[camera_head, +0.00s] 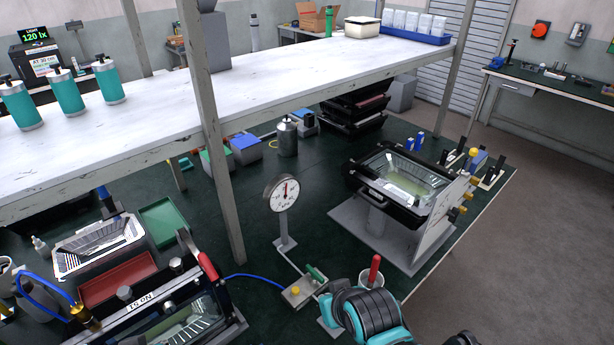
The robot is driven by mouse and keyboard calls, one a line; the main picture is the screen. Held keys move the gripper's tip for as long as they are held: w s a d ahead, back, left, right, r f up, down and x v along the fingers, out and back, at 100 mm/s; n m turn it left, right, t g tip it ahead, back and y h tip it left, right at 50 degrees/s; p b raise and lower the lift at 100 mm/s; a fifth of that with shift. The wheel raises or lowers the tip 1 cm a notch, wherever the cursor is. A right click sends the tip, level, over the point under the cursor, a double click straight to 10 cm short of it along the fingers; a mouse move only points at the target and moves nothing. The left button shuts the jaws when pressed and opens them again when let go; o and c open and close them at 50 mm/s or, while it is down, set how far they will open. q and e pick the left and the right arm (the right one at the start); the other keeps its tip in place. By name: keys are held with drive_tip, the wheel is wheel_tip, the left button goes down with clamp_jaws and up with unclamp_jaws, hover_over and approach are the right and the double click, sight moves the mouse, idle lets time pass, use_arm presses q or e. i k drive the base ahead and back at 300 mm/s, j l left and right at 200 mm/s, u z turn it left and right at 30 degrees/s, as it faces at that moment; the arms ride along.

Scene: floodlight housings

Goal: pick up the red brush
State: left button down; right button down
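A red handle (374,268), likely that of the red brush, stands nearly upright in a small white cup (370,281) on the green bench, near the lower middle of the head view. Its lower end is hidden inside the cup. A teal and dark grey arm part of mine is close in front of the cup and covers its lower part. I cannot tell whether it touches the cup. No fingers of either gripper show.
A pressure gauge (283,193) on a post and a green-levered valve block (299,292) stand left of the cup. A black floodlight housing (400,187) sits behind it. A white shelf (150,130) on posts spans above the bench. Bare bench lies around the gauge.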

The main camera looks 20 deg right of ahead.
sight(375, 266)
drive_tip(key=l+u, duration=0.1)
drive_tip(key=l, duration=1.3)
